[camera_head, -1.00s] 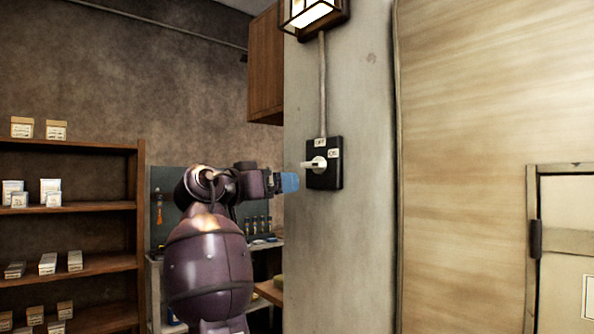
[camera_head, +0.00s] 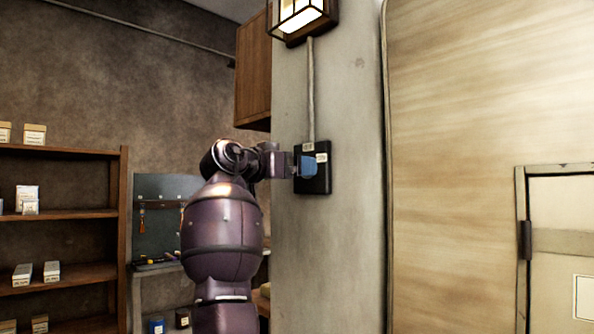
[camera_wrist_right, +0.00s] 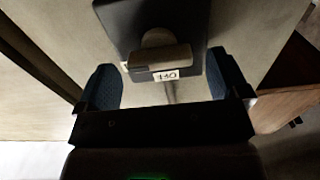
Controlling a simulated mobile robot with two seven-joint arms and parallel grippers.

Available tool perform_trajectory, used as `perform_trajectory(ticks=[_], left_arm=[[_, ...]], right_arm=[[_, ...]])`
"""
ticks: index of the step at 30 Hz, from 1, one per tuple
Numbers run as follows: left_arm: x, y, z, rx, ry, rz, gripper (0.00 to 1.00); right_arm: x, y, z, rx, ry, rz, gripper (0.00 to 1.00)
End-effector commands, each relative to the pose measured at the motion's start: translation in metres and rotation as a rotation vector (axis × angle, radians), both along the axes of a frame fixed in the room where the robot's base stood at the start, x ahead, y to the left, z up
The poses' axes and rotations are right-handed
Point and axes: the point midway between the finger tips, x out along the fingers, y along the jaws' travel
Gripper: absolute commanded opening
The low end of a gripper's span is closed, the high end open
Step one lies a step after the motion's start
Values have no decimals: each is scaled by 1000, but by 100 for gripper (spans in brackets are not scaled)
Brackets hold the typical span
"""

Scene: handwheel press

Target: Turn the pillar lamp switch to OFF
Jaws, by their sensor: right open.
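The lamp switch is a black box (camera_head: 322,180) on the grey pillar, with white labels at its top and right (camera_head: 321,157). In the right wrist view its pale knob (camera_wrist_right: 160,55) has a bar handle lying crosswise, and the OFF label (camera_wrist_right: 165,75) appears upside down beside it. My right gripper (camera_head: 308,168) is at the box, and its blue fingertip hides the knob in the head view. In the wrist view the right gripper (camera_wrist_right: 163,68) is open, a finger on each side of the knob; contact is not visible. My left gripper is not in view.
A lit lamp (camera_head: 300,18) hangs on the pillar (camera_head: 355,230) above the switch, joined by a conduit (camera_head: 310,90). A wooden cabinet (camera_head: 253,75) is behind the pillar's left edge. Shelves (camera_head: 65,275) with small boxes stand at left. A pale door (camera_head: 565,210) is at right.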

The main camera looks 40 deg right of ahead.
Motion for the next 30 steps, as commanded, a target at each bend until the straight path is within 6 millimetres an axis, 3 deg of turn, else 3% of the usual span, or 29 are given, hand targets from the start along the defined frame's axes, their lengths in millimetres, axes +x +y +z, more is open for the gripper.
perform_trajectory(ticks=[6,16,25,30], left_arm=[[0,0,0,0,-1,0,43],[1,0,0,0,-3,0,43],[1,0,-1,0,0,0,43],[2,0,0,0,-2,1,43]], right_arm=[[1,-16,0,0,1,0,94],[1,-18,0,0,0,0,92],[1,-18,0,0,0,0,46],[1,-17,1,0,5,0,44]])
